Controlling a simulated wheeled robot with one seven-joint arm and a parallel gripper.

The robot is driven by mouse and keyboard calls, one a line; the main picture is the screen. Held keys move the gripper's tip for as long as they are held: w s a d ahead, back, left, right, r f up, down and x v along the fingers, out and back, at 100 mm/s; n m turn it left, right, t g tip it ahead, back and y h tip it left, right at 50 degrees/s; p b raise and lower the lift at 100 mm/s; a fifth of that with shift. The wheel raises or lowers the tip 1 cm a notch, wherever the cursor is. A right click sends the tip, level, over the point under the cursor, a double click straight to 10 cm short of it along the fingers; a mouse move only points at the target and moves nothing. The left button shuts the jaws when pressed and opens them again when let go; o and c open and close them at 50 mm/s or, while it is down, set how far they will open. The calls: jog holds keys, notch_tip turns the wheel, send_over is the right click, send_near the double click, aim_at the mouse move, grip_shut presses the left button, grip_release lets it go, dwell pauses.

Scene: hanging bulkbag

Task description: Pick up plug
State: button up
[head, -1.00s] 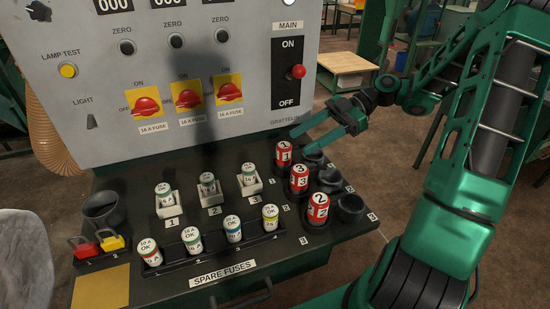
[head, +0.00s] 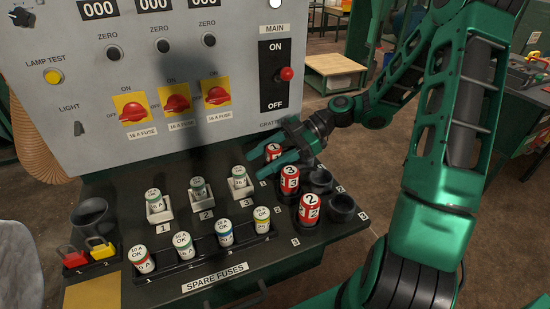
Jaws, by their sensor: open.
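Three red plugs with white number bands stand in a row at the right side of the black shelf. The rear plug (head: 272,151) is partly hidden by my gripper. The middle plug marked 3 (head: 289,180) and the front plug marked 2 (head: 309,208) are in plain view. My gripper (head: 257,164) is open, its green fingers reaching left at the rear plug. One finger passes in front of the lower part of that plug. I cannot tell whether the fingers touch it.
Black round sockets (head: 342,207) stand right of the plugs. Several spare fuses (head: 183,244) stand in a front rack, with three more fuses in white holders (head: 241,187) behind. The grey control panel (head: 70,120) rises behind the shelf. Red and yellow padlocks (head: 101,247) lie left.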

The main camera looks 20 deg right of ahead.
jog(key=shift+a, duration=0.1)
jog(key=shift+c, duration=0.3)
jog(key=c, duration=1.1)
jog(key=shift+c, duration=0.2)
